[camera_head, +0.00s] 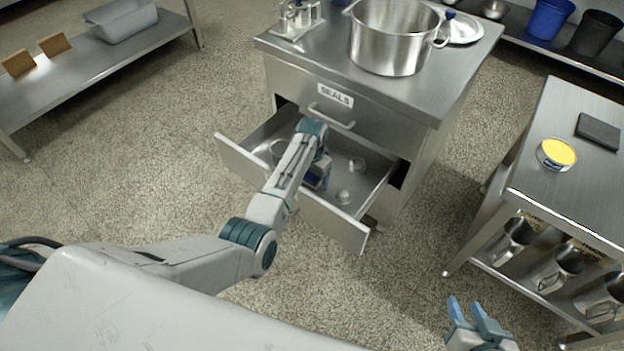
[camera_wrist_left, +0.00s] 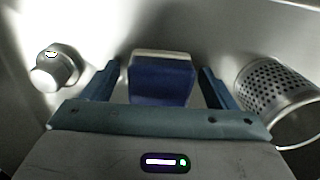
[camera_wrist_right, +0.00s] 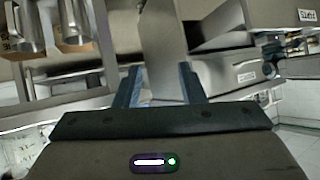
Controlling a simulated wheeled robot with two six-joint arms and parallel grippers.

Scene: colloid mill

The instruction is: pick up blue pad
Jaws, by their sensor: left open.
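A blue pad (camera_wrist_left: 161,80) with a pale top edge is in the open drawer (camera_head: 345,232), between the two fingers of my left gripper (camera_wrist_left: 160,70). The fingers are open, with a visible gap on each side of the pad. In the head view my left gripper (camera_head: 318,178) reaches down into the drawer, and the arm hides much of the pad. My right gripper (camera_head: 474,308) is open and empty, low at the bottom right of the head view, away from the drawer.
In the left wrist view a perforated metal cylinder (camera_wrist_left: 275,92) is on the right and a small metal part (camera_wrist_left: 55,68) on the left. A steel pot (camera_head: 390,40) stands on the cabinet top. A side table (camera_head: 570,195) at right holds a yellow-topped tin (camera_head: 557,153) and a dark pad (camera_head: 598,131).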

